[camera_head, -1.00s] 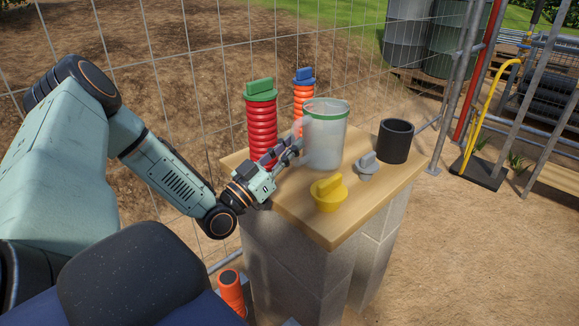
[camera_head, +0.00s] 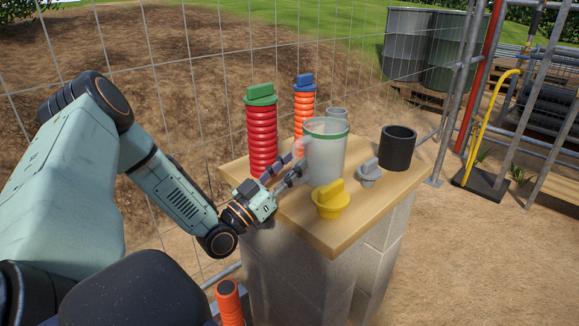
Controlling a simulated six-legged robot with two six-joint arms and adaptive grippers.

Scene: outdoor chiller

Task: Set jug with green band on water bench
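The clear jug with a green band (camera_head: 327,155) stands upright on a wooden-topped bench (camera_head: 345,232) on grey blocks. The band runs round its rim, and its handle (camera_head: 304,148) faces left. My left gripper (camera_head: 291,170) is just left of the jug, low beside the handle. Its two fingers are spread apart with nothing seen between them. I cannot tell whether a fingertip touches the jug. My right gripper is not in view.
A yellow plug (camera_head: 331,200), grey plug (camera_head: 369,171), black cup (camera_head: 397,148) and grey cup (camera_head: 337,114) surround the jug. Red (camera_head: 262,140) and orange (camera_head: 303,105) ribbed columns with caps stand behind left. A wire fence is behind. The bench's front right is bare.

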